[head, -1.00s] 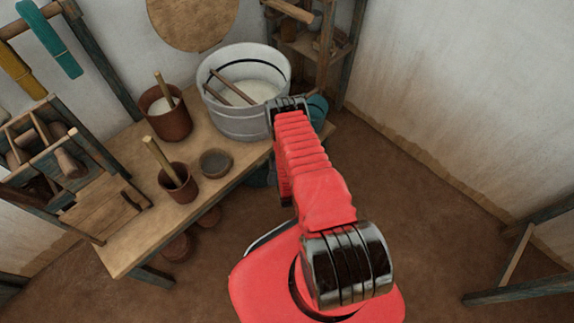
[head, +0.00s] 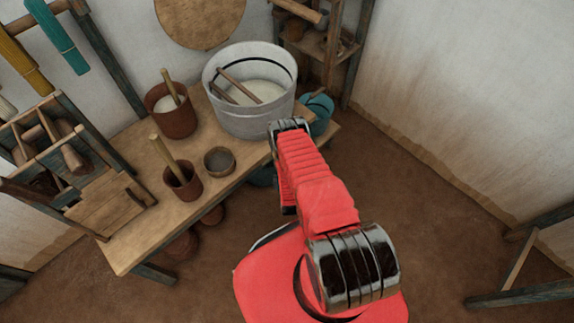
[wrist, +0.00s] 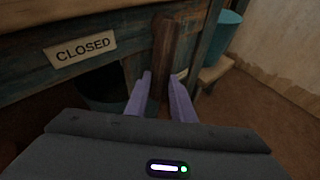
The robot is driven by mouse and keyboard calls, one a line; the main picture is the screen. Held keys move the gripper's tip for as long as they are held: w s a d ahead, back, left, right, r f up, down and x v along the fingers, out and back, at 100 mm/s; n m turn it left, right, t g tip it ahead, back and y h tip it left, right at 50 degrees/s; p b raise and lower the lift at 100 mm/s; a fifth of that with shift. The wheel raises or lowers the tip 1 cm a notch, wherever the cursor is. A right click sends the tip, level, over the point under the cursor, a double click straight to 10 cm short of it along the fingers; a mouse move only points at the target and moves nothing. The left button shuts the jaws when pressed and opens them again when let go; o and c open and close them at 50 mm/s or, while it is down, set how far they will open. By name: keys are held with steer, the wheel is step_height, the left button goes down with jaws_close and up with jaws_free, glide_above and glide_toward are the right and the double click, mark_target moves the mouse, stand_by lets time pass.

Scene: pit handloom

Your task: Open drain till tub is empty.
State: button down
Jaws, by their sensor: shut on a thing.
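The grey tub (head: 255,120) stands at the back right end of the bench, with pale liquid (head: 258,92) and two sticks inside. In the wrist view my gripper (wrist: 160,76) has its purple fingers shut on a brown wooden handle (wrist: 164,45), which stands in front of the bench edge. A sign reading CLOSED (wrist: 80,49) is on the bench edge left of the handle. A second pale label right of the handle is mostly hidden. The drain opening and any outflow cannot be seen. In the head view my arm hides the gripper and handle.
A dark vessel (wrist: 107,85) sits below the bench edge. A teal bucket (head: 318,108) stands right of the tub. Two brown pots with sticks (head: 175,118) and a small bowl (head: 219,161) are on the bench (head: 150,225).

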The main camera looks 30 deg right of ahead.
steer(key=shift+s+a+f, duration=0.1)
steer(key=shift+s+f, duration=0.1)
steer(key=c, duration=2)
jaws_free()
steer(key=shift+o, duration=1)
steer(key=shift+w+r, duration=0.1)
steer(key=v, duration=1.3)
steer(key=shift+s+a+r, duration=0.2)
steer(key=shift+s, duration=0.05)
